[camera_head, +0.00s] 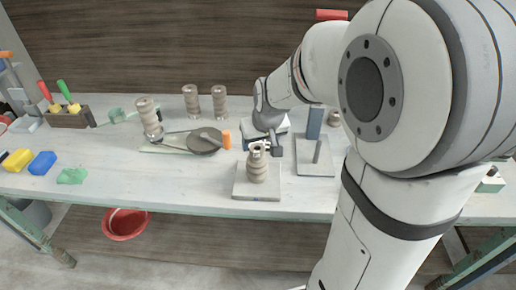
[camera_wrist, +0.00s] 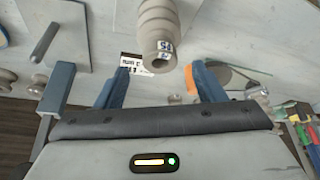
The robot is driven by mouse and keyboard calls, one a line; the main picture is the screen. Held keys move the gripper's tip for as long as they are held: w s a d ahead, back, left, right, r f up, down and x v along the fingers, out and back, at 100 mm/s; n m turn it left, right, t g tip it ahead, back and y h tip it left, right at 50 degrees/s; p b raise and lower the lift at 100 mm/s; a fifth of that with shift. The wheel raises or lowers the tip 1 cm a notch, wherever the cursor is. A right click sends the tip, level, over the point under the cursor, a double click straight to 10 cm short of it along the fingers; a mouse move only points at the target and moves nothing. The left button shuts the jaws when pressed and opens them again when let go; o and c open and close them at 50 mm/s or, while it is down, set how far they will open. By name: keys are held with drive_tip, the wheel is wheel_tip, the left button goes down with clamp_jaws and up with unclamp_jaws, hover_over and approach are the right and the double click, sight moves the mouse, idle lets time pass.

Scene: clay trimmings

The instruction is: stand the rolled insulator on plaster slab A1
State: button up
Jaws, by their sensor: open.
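A grey-brown ribbed insulator (camera_head: 257,168) stands upright on a pale plaster slab (camera_head: 240,190) near the table's front edge. In the wrist view the insulator (camera_wrist: 158,25) shows its top end with a small tag, just beyond the fingertips and between their lines. My gripper (camera_head: 266,149) is at the insulator's top in the head view. In the wrist view my gripper (camera_wrist: 160,70) has its two blue fingers spread, with gaps on both sides of the insulator. A printed label (camera_wrist: 130,62) lies beside it, partly hidden by a finger; I cannot read it surely.
Another slab with an upright rod (camera_head: 317,153) lies to the right, with a blue-grey block (camera_head: 314,122) behind. A round grey disc (camera_head: 204,142) and orange-ended tool lie left. Other insulators (camera_head: 190,101) stand farther back. Yellow and blue blocks (camera_head: 42,162) sit far left.

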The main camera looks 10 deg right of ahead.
drive_tip(key=v, duration=0.6)
drive_tip(key=s+f+g, duration=0.1)
drive_tip(key=s, duration=1.6)
drive_tip(key=shift+f+m+g, duration=0.2)
drive_tip(key=shift+m+g, duration=0.1)
drive_tip(key=shift+m, duration=0.1)
